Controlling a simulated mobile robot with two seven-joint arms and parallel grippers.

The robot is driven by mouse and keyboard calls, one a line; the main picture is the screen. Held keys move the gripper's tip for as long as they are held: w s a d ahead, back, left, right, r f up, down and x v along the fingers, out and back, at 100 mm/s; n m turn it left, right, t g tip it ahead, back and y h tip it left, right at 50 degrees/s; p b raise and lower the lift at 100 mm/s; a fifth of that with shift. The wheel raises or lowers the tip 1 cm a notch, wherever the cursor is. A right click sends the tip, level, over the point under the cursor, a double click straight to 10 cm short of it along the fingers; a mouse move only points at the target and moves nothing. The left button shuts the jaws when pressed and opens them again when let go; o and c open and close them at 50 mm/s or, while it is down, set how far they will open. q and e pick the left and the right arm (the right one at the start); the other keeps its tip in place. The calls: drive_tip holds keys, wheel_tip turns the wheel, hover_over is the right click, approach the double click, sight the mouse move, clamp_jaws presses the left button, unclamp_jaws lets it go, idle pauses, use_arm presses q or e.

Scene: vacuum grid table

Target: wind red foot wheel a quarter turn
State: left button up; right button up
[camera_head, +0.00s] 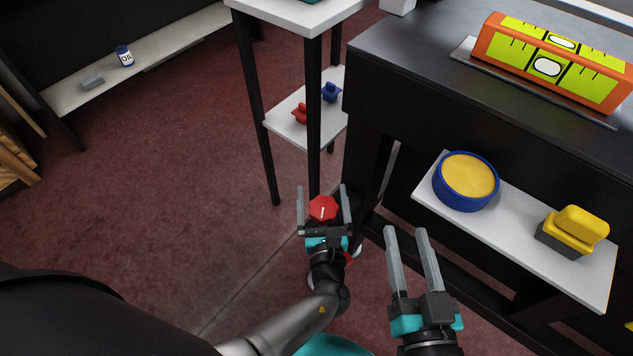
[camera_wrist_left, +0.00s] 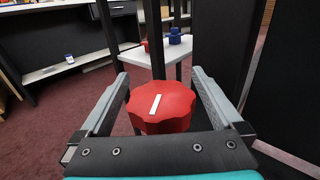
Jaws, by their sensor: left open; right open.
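The red foot wheel (camera_head: 323,208) is a lobed knob with a white mark on its top, low down by the table legs. In the left wrist view the red foot wheel (camera_wrist_left: 161,104) sits between the two open fingers, and its white mark leans slightly right of straight away from me. My left gripper (camera_head: 324,195) is open with one finger on each side of the wheel. A gap shows beside the wheel at both fingers, so it is not clamped. My right gripper (camera_head: 405,232) is open and empty, to the right of the wheel. The wheel's underside is hidden.
A dark table (camera_head: 400,60) with an orange level (camera_head: 550,62) stands at right. Its lower white shelf (camera_head: 510,215) holds a blue round tub (camera_head: 466,181) and a yellow block (camera_head: 572,232). A white stand shelf (camera_head: 285,125) with red and blue parts is behind the wheel. Open floor lies left.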

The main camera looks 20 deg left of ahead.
idle(0.3)
use_arm(q)
drive_tip(key=c, duration=1.2)
drive_tip(key=shift+c, duration=0.2)
drive_tip(key=shift+h, duration=0.3)
